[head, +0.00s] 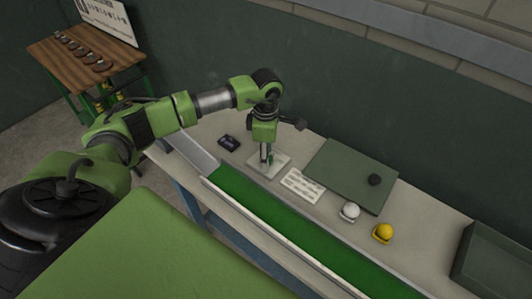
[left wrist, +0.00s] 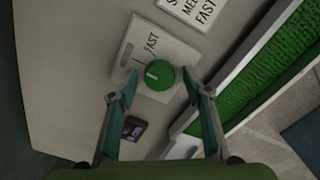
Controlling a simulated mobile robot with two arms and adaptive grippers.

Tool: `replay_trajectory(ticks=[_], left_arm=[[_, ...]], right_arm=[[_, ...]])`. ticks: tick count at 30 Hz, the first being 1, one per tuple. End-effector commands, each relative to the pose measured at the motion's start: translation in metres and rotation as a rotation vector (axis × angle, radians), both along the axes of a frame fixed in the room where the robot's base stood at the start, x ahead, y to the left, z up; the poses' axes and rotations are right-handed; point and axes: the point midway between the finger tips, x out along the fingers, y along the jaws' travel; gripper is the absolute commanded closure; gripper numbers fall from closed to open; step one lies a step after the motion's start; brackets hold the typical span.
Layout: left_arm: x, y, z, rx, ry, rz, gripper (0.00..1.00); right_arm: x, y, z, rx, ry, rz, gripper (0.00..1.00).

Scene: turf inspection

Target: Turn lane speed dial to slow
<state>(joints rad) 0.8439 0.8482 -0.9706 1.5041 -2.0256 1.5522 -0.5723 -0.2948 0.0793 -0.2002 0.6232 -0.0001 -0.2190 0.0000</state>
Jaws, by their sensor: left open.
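The lane speed dial (left wrist: 160,76) is a round green knob with a short white mark, on a pale plate (left wrist: 140,42) lettered FAST. The mark sits on the knob's left part in the left wrist view; other lettering on the plate is not readable. My left gripper (left wrist: 149,88) is open, with one finger on each side of the knob in that view; I cannot tell whether they touch it. In the head view my left gripper (head: 267,158) points down over the plate (head: 283,157) and mostly hides the knob. My right gripper is not in view.
A printed card (head: 302,185) lies beside the plate. A small dark device (head: 228,142) is on the other side. A green turf lane (head: 270,215) runs along the front. A green board (head: 345,165), white ball (head: 350,211), yellow ball (head: 384,232) and dark tray (head: 490,265) lie to the right.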

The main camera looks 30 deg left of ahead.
Motion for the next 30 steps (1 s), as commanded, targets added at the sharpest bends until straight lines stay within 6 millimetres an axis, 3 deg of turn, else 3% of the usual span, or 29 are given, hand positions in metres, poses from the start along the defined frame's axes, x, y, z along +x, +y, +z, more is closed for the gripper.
replay_trajectory(ticks=[5,10,20,30], left_arm=[[0.0,0.0,0.0,0.0,0.0,0.0,0.55],[0.0,0.0,0.0,0.0,0.0,0.0,0.93],[0.0,0.0,0.0,0.0,0.0,0.024,0.93],[0.001,0.0,-0.002,0.0,-0.002,0.217,0.93]], right_arm=[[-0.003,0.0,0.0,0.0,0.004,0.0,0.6],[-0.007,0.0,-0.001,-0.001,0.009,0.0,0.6],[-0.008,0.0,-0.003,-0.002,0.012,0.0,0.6],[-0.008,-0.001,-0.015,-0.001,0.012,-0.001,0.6]])
